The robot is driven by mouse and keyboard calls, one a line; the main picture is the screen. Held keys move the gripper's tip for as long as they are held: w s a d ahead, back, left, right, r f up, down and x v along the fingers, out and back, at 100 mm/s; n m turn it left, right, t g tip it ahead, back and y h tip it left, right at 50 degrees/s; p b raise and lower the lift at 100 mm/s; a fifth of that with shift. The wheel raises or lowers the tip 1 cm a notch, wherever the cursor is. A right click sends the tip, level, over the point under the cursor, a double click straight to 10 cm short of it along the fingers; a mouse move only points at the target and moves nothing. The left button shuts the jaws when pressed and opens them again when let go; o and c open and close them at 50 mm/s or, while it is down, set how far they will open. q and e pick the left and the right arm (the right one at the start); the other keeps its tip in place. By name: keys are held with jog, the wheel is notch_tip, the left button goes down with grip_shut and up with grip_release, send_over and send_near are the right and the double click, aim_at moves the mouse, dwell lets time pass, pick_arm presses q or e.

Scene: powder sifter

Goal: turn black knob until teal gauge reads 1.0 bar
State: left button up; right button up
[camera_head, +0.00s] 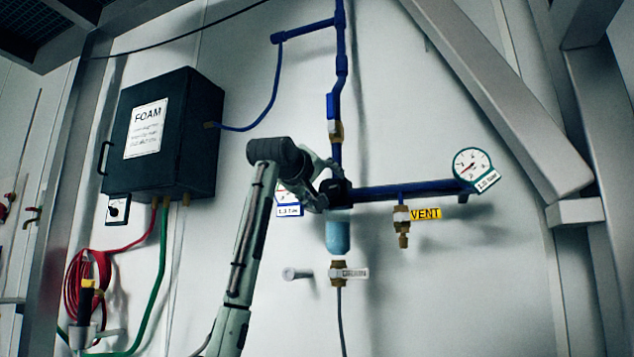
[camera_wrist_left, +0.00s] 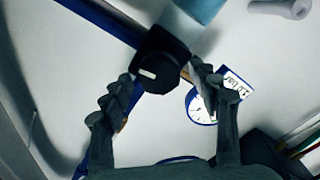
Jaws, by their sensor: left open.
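The black knob (camera_wrist_left: 158,72) has a white mark on its face and sits on the blue pipe in the left wrist view. In the head view the knob (camera_head: 341,193) is partly behind my gripper. My left gripper (camera_head: 326,187) is open, with one finger on each side of the knob in the left wrist view (camera_wrist_left: 160,76). Whether the fingers touch it, I cannot tell. The teal gauge (camera_head: 472,163) is at the right end of the pipe, with a tag below it; its needle points lower left. My right gripper is not in view.
A blue-rimmed gauge (camera_wrist_left: 200,108) with a tag is beside the right finger. A light-blue bowl (camera_head: 338,236) hangs below the knob, above a brass drain valve (camera_head: 338,274). A brass vent valve (camera_head: 402,219) is to the right. A black foam box (camera_head: 172,130) is at left.

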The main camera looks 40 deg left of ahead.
pick_arm(q)
jog(key=v, duration=1.1)
jog(key=shift+s+d, duration=0.1)
